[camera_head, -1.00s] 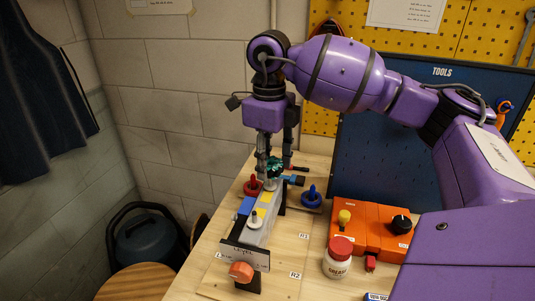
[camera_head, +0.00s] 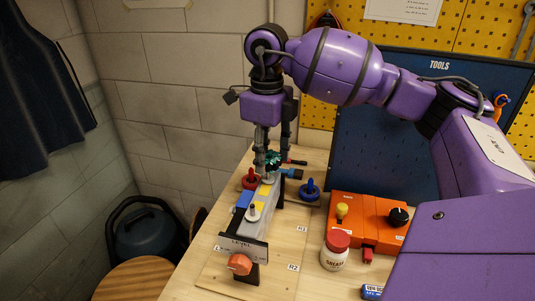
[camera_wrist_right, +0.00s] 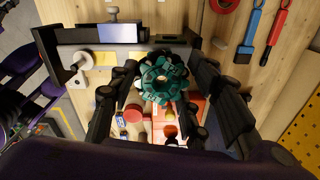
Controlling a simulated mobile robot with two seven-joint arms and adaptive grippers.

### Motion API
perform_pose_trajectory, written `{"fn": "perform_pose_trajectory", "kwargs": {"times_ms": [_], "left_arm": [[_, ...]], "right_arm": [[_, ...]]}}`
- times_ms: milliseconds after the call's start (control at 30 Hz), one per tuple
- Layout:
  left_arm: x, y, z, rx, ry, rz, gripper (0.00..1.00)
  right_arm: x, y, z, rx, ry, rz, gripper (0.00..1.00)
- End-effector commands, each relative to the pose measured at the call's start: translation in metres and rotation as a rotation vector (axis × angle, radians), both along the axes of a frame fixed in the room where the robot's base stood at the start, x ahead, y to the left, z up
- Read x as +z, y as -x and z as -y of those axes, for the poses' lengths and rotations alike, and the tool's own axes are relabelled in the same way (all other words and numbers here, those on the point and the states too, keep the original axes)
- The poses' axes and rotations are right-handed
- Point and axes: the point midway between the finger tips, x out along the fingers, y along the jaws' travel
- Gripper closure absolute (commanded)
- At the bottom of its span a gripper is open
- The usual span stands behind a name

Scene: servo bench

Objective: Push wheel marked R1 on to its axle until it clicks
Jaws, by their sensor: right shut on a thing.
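My right gripper (camera_head: 268,165) points down over the far end of a grey chassis block (camera_head: 262,222) and is shut on a teal, knobbly wheel (camera_head: 273,157). The wheel also shows between the fingers in the right wrist view (camera_wrist_right: 163,78), with a pale hub at its middle. Labels R1 (camera_head: 301,229) and R2 (camera_head: 292,267) lie on the board right of the chassis. My left gripper is not in view.
An orange control box (camera_head: 367,222) and a red-capped grease jar (camera_head: 335,252) stand to the right. An orange knob (camera_head: 240,264) is at the near end.

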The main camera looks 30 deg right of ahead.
Motion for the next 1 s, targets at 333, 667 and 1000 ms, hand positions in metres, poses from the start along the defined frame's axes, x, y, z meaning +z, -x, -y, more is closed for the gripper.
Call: {"fn": "perform_pose_trajectory", "kwargs": {"times_ms": [333,667,1000], "left_arm": [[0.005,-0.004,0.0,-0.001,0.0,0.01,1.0],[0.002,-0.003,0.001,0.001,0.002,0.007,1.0],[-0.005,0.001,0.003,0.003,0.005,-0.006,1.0]], "right_arm": [[0.0,0.0,0.0,0.0,0.0,0.0,0.82],[-0.007,0.0,0.0,0.0,0.001,-0.002,0.82],[-0.019,0.0,0.0,0.0,0.0,-0.001,0.82]]}}
